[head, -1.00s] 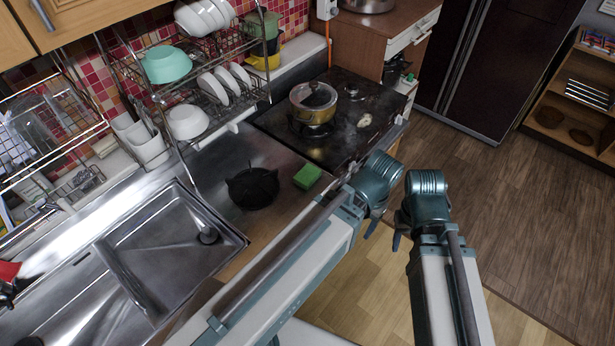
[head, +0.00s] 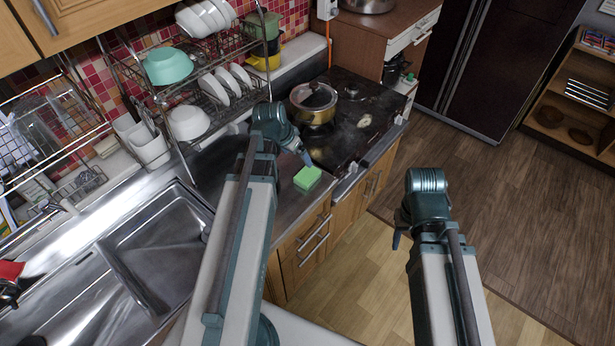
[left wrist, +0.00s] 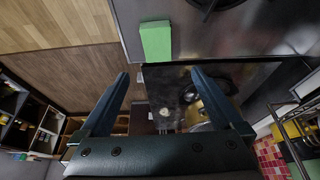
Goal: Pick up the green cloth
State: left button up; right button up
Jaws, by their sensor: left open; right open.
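The green cloth (head: 307,178) looks like a small thick block. It lies on the steel counter near its front edge, just left of the stove. My left gripper (head: 301,153) is open and empty, above the counter close to the cloth. In the left wrist view the cloth (left wrist: 156,41) is just beyond the gap between the spread fingertips (left wrist: 161,75), not between them. My right gripper (head: 398,238) is open and hangs over the floor, away from the counter; its fingers are partly hidden.
A stove (head: 352,125) with a lidded pot (head: 313,103) is right of the cloth. A dish rack (head: 205,90) with bowls and plates stands behind. The sink (head: 160,245) is at the left. My left arm hides part of the counter. The floor at the right is clear.

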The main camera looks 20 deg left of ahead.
pick_arm(q)
jog(key=b, duration=0.8)
send_over(307, 175)
jog(key=s, duration=0.1)
jog(key=f, duration=0.5)
jog(key=a+f, duration=0.1)
jog(key=f, duration=0.2)
jog(key=shift+s, duration=0.2)
jog(key=b+x, duration=0.5)
jog(key=shift+s+d+f, duration=0.15)
jog(key=shift+s+f, duration=0.2)
jog(key=shift+r, duration=0.1)
jog(key=shift+c, duration=0.2)
jog(key=c, duration=1.2)
jog(key=shift+r, duration=0.1)
